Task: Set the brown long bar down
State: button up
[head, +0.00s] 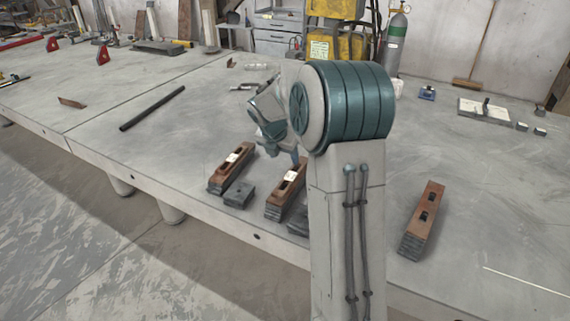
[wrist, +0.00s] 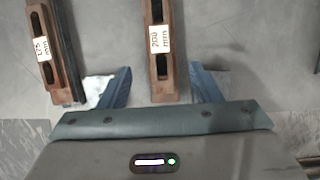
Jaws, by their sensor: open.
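A brown long bar (head: 280,202) with a dark slot and a white label lies on the grey table near its front edge, partly behind my arm. In the wrist view the same bar (wrist: 158,75) has a label reading "200 mm". My gripper (wrist: 161,88) is open, with one blue finger on each side of the bar's near end and visible gaps between. In the head view my gripper (head: 284,150) is just above and behind this bar, partly hidden by my arm. Whether the bar rests fully on the table is hard to tell.
A similar brown bar (head: 231,167), labelled "175 mm" in the wrist view (wrist: 49,50), lies to the left. A dark block (head: 239,195) sits between them. Another brown bar (head: 422,218) lies to the right. A black rod (head: 152,108) lies further left; the table around it is clear.

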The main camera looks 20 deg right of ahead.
jog(key=s+a+r+m+y, duration=0.1)
jog(key=s+a+m, duration=0.4)
jog(key=s+m, duration=0.3)
jog(key=s+a+r+m+y, duration=0.1)
jog(key=s+a+m, duration=0.3)
jog(key=s+m, duration=0.5)
jog(key=s+a+r+m+y, duration=0.1)
jog(key=s+a+r+m, duration=0.1)
jog(key=s+a+m, duration=0.3)
jog(key=s+m, duration=0.4)
jog(key=s, duration=0.5)
jog(key=shift+a+y, duration=0.3)
jog(key=shift+a, duration=0.05)
jog(key=shift+r, duration=0.1)
